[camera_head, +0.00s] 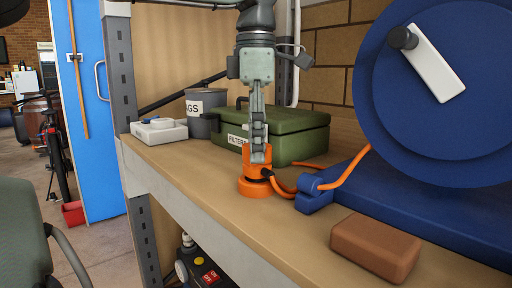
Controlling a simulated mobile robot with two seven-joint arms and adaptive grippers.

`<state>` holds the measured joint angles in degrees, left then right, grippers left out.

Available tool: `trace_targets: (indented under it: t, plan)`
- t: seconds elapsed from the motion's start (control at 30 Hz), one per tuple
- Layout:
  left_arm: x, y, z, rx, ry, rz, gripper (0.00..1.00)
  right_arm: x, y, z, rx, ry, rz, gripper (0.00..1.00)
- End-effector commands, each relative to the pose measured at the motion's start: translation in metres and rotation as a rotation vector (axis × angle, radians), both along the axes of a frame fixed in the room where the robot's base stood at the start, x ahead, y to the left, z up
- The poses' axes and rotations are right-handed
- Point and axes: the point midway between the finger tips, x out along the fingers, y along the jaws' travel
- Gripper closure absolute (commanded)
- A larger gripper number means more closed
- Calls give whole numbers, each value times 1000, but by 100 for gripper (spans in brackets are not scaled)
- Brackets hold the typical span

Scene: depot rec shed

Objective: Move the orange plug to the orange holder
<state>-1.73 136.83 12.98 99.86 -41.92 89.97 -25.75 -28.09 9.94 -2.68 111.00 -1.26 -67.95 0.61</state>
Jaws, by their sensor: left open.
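The orange plug (258,171) stands upright at the orange holder (254,189), a round base on the wooden shelf. Its orange cord curves away to the right, towards a small blue block (314,193). Whether the plug is fully seated in the holder cannot be told. My left gripper (258,156) comes down from above and points straight down, with its fingertips at the top of the plug. It is open, and its fingers are seen nearly edge-on, so the gap and any contact are hard to see. My right gripper is out of view.
A large blue cable reel (400,130) fills the right side. A brown block (376,246) lies near the shelf's front edge. Behind the gripper stand a green box (295,137) and a grey pot (205,108), with a white tray (160,134) to the left.

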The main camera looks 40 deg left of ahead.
Motion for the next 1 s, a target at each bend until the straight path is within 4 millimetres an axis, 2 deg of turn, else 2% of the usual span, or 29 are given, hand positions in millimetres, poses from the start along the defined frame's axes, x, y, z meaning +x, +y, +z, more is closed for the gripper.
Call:
trace_targets:
  t: [0.3, 0.5, 0.67, 1.0]
  plan:
    - [1, 1, 67, 1, -3, 3, 37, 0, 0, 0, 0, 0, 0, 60]
    - [1, 1, 98, 1, -3, 2, 37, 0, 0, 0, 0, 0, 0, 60]
    - [1, 1, 108, 0, -3, 0, 37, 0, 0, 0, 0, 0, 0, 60]
    - [0, 1, 109, -1, -2, 0, 37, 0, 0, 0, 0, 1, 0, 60]
